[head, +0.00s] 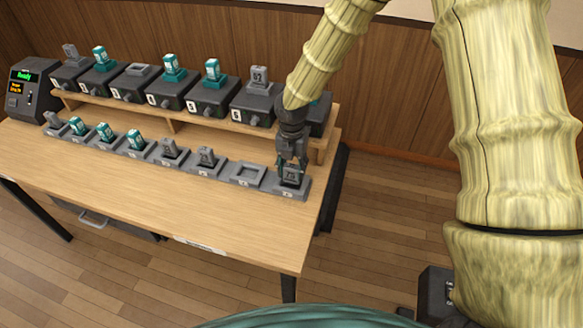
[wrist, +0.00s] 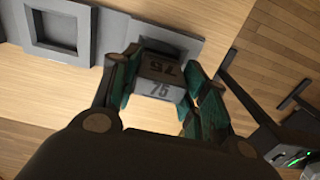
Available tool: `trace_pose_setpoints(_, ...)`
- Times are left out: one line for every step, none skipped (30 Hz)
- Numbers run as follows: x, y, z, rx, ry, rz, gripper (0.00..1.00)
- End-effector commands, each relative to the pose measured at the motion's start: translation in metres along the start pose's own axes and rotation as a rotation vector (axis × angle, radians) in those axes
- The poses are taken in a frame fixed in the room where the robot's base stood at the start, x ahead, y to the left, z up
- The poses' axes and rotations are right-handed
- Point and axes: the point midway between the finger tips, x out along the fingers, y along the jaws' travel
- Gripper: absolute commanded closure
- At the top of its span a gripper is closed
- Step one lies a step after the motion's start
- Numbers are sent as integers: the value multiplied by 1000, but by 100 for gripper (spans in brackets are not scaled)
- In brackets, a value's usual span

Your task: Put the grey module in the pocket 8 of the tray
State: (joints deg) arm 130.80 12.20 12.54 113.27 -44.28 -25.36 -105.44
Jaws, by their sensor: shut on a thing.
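The grey module (wrist: 160,88), marked 75, is between the two teal-padded fingers of my gripper (wrist: 160,92) in the wrist view. In the head view my gripper (head: 291,165) points down at the far right end of the grey tray (head: 222,168), shut on the module (head: 290,175). The module is at the tray's last pocket on the right. Its lower part is hidden, so I cannot tell how deep it sits. The pocket (head: 248,174) just left of it is empty; it also shows in the wrist view (wrist: 65,22).
Several teal and grey modules stand in the tray's other pockets. Behind, a wooden shelf (head: 172,113) carries a row of dark fader boxes (head: 212,96), close to my gripper. A dark console (head: 30,88) stands at the far left. The table front (head: 180,210) is clear.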

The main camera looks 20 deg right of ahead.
Motion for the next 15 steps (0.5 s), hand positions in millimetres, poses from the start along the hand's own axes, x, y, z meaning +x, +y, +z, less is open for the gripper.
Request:
trace_pose_setpoints(3, 0, -1, -2, 0, -1, 81)
trace_pose_setpoints(5, 1, 0, -2, 0, 0, 81)
trace_pose_setpoints(7, 1, 0, -2, -1, 0, 81)
trace_pose_setpoints(7, 1, 0, -2, -1, 1, 81)
trace_pose_setpoints(7, 1, 0, -1, -1, 1, 81)
trace_pose_setpoints(7, 1, 0, -1, -1, 1, 81)
trace_pose_setpoints(7, 0, 0, -1, -1, 1, 81)
trace_pose_setpoints(7, 0, 0, -1, -1, 1, 81)
trace_pose_setpoints(8, 0, 0, -1, -1, 1, 81)
trace_pose_setpoints(8, 0, 0, -1, -1, 1, 81)
trace_pose_setpoints(8, 0, 0, -1, -1, 1, 81)
trace_pose_setpoints(9, 0, 0, -1, -1, 0, 81)
trace_pose_setpoints(9, 1, 0, -1, -1, 0, 81)
trace_pose_setpoints(10, 1, 0, -1, -1, 0, 81)
trace_pose_setpoints(11, 1, 0, -1, -1, 0, 54)
